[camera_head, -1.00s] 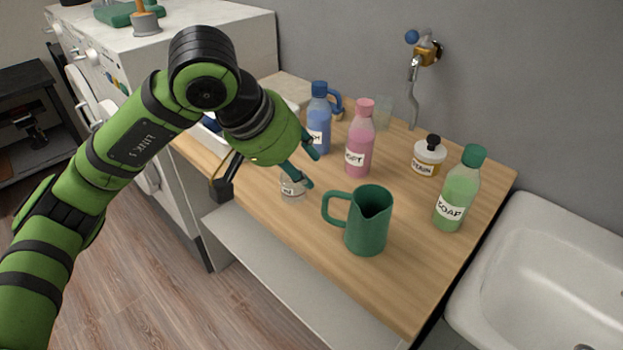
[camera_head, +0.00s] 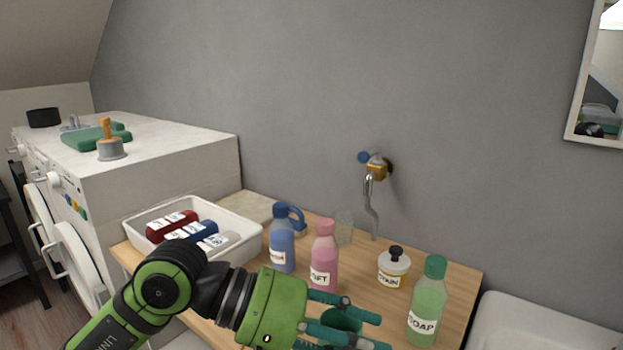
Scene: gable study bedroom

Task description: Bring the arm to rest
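My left arm comes in from the lower left, and its gripper (camera_head: 376,332) is low over the wooden counter (camera_head: 455,284). Its teal fingers are spread apart, with nothing seen held between them. My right gripper is out of view.
A blue bottle (camera_head: 283,245), a pink bottle (camera_head: 324,262), a stain jar (camera_head: 393,268) and a green soap bottle (camera_head: 428,305) stand on the counter. A white tray (camera_head: 248,229) holds several labelled bottles. A tap (camera_head: 373,190) is on the wall.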

